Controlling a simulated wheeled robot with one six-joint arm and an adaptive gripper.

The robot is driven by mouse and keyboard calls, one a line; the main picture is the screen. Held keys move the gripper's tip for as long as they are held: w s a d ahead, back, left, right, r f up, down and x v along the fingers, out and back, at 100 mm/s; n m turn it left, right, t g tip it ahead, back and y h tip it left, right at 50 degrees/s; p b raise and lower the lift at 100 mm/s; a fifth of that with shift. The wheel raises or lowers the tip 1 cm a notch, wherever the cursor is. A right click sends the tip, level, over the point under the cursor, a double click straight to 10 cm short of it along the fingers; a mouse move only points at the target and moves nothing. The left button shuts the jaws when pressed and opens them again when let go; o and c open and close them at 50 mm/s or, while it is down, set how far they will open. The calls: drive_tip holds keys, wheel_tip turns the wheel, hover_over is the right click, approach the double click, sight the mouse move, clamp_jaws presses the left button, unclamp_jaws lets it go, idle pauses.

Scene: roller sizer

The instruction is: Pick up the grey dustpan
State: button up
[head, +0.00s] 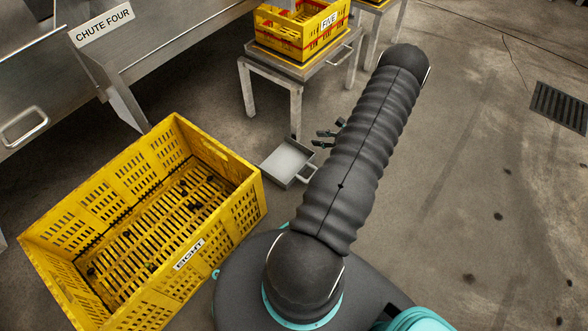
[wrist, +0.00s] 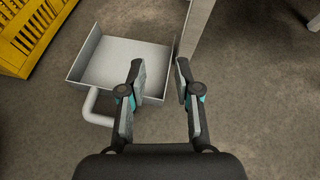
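The grey dustpan (head: 287,162) lies on the floor between the large yellow crate and a metal stand. In the wrist view the dustpan (wrist: 127,64) shows its open tray, with its loop handle (wrist: 96,108) at the near left corner. My gripper (head: 325,138) is near the dustpan's right side in the head view, its rear hidden by my arm. In the wrist view my gripper (wrist: 158,66) is open and empty. Its left finger overlaps the dustpan's near right part, and the right finger is over bare floor. I cannot tell the height gap.
A large yellow crate (head: 247,205) labelled EIGHT stands left of the dustpan with dark bits inside. A metal stand (head: 247,90) holds a yellow crate (head: 300,38) labelled FIVE; its leg is close behind the dustpan. Floor at right is mostly clear, with a drain grate (head: 560,106).

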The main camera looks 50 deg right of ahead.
sight(304, 147)
drive_tip(key=s+f+m, duration=0.1)
drive_tip(key=f, duration=0.1)
drive_tip(key=s+d+f+m+h, duration=0.1)
drive_tip(key=f, duration=0.1)
drive_tip(key=s+d+f, duration=0.1)
drive_tip(key=s+f, duration=0.1)
drive_tip(key=shift+m+t+h, duration=0.3)
drive_tip(key=shift+m+h, duration=0.1)
drive_tip(key=shift+f, duration=0.3)
drive_tip(key=b+x, duration=0.1)
drive_tip(key=x, duration=0.7)
drive_tip(key=shift+w+f, duration=0.1)
drive_tip(key=shift+w, duration=0.05)
drive_tip(key=x, duration=0.4)
drive_tip(key=shift+w+a+f+b, duration=0.15)
drive_tip(key=shift+a+f+b, duration=0.15)
drive_tip(key=shift+a, duration=0.05)
drive_tip(key=shift+w, duration=0.3)
clamp_jaws()
